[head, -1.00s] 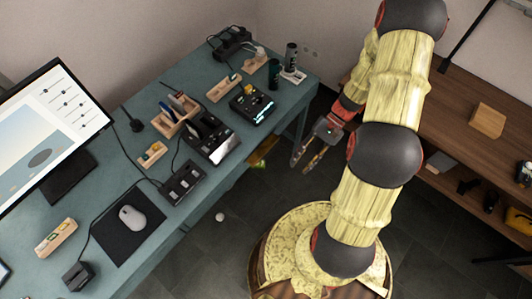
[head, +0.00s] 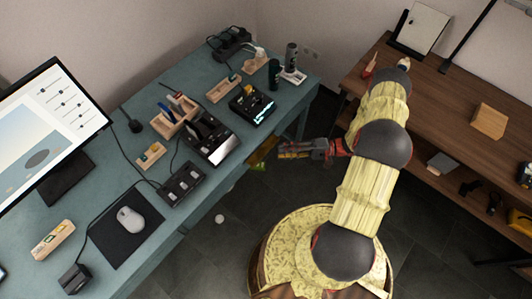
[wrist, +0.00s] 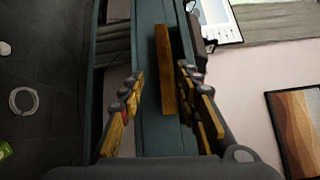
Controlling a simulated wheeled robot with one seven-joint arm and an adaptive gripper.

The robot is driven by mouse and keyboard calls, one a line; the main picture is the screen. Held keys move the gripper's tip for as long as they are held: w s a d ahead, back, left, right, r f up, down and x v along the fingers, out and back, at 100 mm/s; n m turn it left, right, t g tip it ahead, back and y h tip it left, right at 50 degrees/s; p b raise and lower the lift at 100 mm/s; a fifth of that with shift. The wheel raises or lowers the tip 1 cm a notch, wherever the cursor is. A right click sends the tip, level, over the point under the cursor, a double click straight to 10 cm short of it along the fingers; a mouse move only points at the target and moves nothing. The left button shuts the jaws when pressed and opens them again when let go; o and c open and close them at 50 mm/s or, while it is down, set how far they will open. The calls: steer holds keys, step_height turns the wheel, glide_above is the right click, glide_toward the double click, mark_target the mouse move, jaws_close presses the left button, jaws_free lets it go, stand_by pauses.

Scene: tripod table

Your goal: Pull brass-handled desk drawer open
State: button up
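The teal desk (head: 222,82) stands at the left in the head view. A long brass handle (head: 262,150) shows at its front edge, and it also shows in the wrist view (wrist: 166,70) as a bar against the teal drawer front (wrist: 150,60). My gripper (head: 282,150) points left at the handle from close by. In the wrist view my gripper (wrist: 166,100) is open, with one finger on each side of the handle's line. The handle lies ahead between them, and no contact is visible. I cannot tell whether the drawer is fully shut.
A black device (head: 252,105), a monitor (head: 60,115) and a mouse (head: 130,219) are on the desk. A small white ball (head: 219,218) and a yellow-green item (head: 259,167) lie on the floor. A wooden shelf (head: 445,110) stands at the right. Dark floor lies between.

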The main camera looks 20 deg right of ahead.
mark_target(266, 154)
steer(key=shift+n, duration=0.6)
steer(key=shift+r+b+x, duration=0.15)
steer(key=shift+b+x, duration=0.15)
steer(key=shift+x, duration=1.65)
steer(key=shift+r+b+x, duration=0.15)
steer(key=shift+b+x, duration=0.15)
steer(key=shift+x, duration=1.65)
steer(key=shift+c, duration=0.3)
steer(key=c, duration=0.7)
steer(key=shift+s+f, duration=0.1)
steer(key=shift+f, duration=0.05)
jaws_close()
